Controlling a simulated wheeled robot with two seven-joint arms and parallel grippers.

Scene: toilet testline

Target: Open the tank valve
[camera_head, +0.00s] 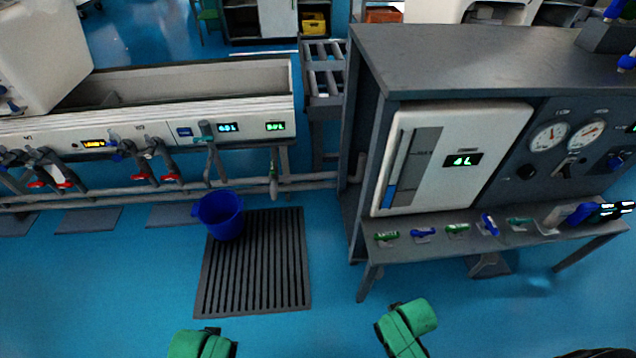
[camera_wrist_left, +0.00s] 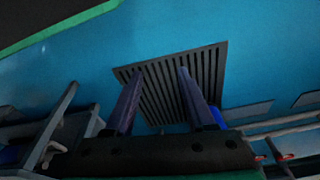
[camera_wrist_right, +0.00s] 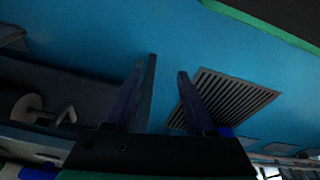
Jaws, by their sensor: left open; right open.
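The test bench (camera_head: 475,60) at the right carries a white tank panel (camera_head: 430,160) with a blue level bar and a "4L" display. Several small green and blue valve handles (camera_head: 457,229) line the ledge below it; which one is the tank valve I cannot tell. My left gripper (camera_wrist_left: 160,72) is open and empty, with the floor grate between and beyond its fingers. My right gripper (camera_wrist_right: 161,68) is open and empty, over the floor beside the bench. In the head view only green parts of my arms show at the bottom edge. Neither gripper touches a valve.
A blue bucket (camera_head: 219,213) stands at the corner of a dark floor grate (camera_head: 255,275). Behind it is a long trough (camera_head: 180,90) with displays, pipes and red-handled valves (camera_head: 140,176). Round gauges (camera_head: 549,137) sit on the bench's right panel. Blue floor in front is clear.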

